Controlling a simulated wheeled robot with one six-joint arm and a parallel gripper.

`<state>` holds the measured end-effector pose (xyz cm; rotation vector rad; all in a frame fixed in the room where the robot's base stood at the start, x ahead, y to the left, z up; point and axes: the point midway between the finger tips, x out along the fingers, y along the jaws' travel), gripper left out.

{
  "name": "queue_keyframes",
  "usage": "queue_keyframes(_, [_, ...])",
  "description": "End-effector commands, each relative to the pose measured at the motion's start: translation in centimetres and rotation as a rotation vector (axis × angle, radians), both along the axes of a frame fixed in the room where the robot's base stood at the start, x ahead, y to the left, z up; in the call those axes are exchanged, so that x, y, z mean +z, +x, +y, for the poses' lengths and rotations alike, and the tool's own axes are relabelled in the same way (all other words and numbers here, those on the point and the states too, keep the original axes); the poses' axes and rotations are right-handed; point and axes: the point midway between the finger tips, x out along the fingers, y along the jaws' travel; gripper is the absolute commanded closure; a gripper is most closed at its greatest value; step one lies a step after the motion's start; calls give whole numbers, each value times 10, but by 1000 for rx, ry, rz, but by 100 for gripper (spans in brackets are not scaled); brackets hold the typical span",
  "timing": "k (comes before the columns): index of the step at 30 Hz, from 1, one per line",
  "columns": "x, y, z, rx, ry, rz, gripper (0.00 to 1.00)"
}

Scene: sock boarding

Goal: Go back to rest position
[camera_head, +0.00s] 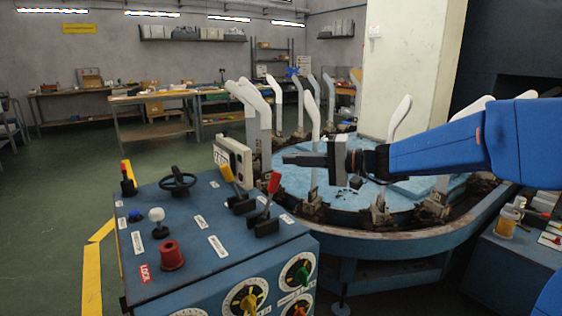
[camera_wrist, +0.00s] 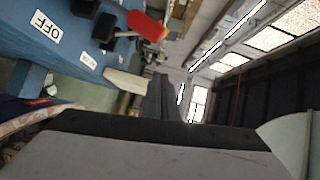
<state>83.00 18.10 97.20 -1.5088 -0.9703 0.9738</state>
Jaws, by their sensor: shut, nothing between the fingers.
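My gripper (camera_head: 290,159) is at the end of my blue arm, which reaches in from the right in the head view. Its fingers are shut and empty, pointing left above the near edge of the round blue boarding table (camera_head: 290,186). In the wrist view the dark fingers (camera_wrist: 160,97) are together with nothing visible between them. Several white sock-shaped boards (camera_head: 311,118) stand upright around the table. The control panel (camera_head: 190,215) is in front and to the left, with a red-handled lever (camera_head: 272,184) and a yellow-handled lever (camera_head: 228,172). The red handle also shows in the wrist view (camera_wrist: 147,25).
A white pillar (camera_head: 408,60) rises from the table's middle. A grey box (camera_head: 234,160) stands behind the panel. Green floor (camera_head: 50,190) is clear at the left.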

Motion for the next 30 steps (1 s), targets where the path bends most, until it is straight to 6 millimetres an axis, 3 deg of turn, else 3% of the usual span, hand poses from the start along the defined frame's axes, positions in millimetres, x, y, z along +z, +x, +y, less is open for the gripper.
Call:
queue_keyframes(17, [0,-7,-7,4,-10,2,100])
queue_keyframes(20, [-6,-24,-8,18,-55,8,100])
queue_keyframes(23, [-19,-52,-11,39,-138,20,100])
queue_keyframes(30, [-69,-137,-36,81,-419,56,100])
